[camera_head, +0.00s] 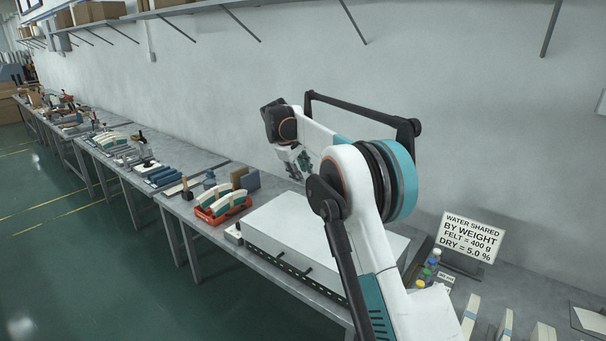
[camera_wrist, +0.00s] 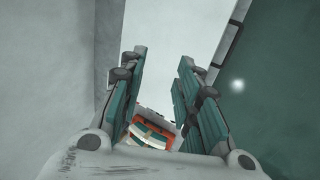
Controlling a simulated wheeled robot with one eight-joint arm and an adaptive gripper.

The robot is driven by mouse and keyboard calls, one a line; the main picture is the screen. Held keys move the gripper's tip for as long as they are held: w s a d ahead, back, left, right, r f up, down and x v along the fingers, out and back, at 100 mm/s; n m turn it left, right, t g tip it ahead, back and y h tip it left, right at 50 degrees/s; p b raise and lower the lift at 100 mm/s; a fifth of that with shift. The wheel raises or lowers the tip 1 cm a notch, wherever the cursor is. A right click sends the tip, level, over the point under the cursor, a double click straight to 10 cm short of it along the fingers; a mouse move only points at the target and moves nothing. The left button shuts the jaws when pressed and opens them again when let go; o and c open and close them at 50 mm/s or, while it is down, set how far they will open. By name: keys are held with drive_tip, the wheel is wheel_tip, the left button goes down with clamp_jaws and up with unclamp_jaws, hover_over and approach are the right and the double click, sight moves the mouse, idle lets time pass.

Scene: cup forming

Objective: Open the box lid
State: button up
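A wide white box (camera_head: 290,222) stands on the grey bench with its flat top level, and its lid looks closed. A dark strip with small fittings runs along its front. Part of the box is hidden behind my arm. My gripper (camera_head: 298,162) hangs above the back part of the box, pointing down and apart from it. In the wrist view, the gripper's two green fingers (camera_wrist: 163,55) are spread with nothing held between them. The pale box top (camera_wrist: 175,25) shows beyond and between them, with its dark-marked front edge at the right.
An orange-red tray (camera_head: 220,216) with pale curved pieces stands just left of the box. Bottles (camera_head: 430,266) and a sign (camera_head: 469,237) stand at the right. The wall (camera_head: 200,80) is close behind the bench; open green floor (camera_head: 90,260) lies in front.

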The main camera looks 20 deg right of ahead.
drive_tip(key=p+v, duration=0.3)
drive_tip(key=v, duration=0.4)
drive_tip(key=shift+a, duration=0.15)
idle(0.5)
drive_tip(key=shift+s+r, duration=0.1)
drive_tip(key=shift+s, duration=0.1)
